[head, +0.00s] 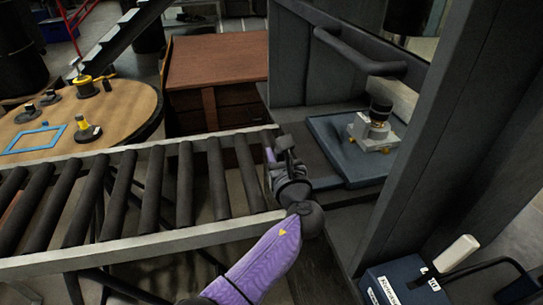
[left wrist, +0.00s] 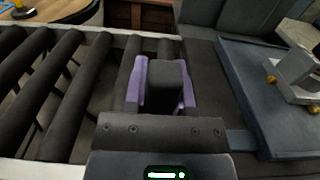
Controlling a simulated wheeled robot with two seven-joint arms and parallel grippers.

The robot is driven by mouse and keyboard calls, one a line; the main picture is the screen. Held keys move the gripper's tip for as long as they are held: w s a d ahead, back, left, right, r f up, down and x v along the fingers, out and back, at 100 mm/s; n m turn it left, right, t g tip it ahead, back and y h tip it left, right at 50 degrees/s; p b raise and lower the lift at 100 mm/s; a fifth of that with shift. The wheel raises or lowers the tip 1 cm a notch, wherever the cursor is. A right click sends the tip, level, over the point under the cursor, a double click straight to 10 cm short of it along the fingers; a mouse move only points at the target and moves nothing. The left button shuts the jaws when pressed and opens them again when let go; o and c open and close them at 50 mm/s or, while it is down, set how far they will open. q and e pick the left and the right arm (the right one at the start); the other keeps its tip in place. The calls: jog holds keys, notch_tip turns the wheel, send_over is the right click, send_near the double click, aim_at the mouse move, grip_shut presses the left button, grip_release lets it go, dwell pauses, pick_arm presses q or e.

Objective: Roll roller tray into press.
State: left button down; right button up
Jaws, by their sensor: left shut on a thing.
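The blue-grey roller tray (head: 330,143) lies flat inside the press (head: 318,75), beyond the right end of the roller conveyor. A pale metal part with a dark cylindrical top (head: 374,130) stands on it. The tray also shows at the right of the left wrist view (left wrist: 252,85). My left gripper (head: 277,155) is at the conveyor's end, left of the tray. In the left wrist view its purple fingers (left wrist: 165,85) are shut on a dark block, which looks like the tray's handle; the join is mostly hidden. My right gripper is out of view.
The roller conveyor (head: 128,185) runs left from the press, its rollers bare. A round wooden table (head: 110,115) with small yellow parts and a brown cabinet (head: 215,65) stand behind. A blue control box (head: 405,285) is at the lower right, beside the press upright.

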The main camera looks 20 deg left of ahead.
pick_arm(q)
jog(key=shift+d, duration=0.15)
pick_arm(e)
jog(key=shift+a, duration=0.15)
pick_arm(q)
jog(key=c, duration=0.8)
grip_release()
jog(key=o, duration=0.4)
jog(key=shift+w+d, duration=0.15)
jog(key=shift+c, duration=0.2)
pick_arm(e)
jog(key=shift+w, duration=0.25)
pick_arm(q)
jog(key=p+v, duration=0.3)
jog(key=v, duration=0.7)
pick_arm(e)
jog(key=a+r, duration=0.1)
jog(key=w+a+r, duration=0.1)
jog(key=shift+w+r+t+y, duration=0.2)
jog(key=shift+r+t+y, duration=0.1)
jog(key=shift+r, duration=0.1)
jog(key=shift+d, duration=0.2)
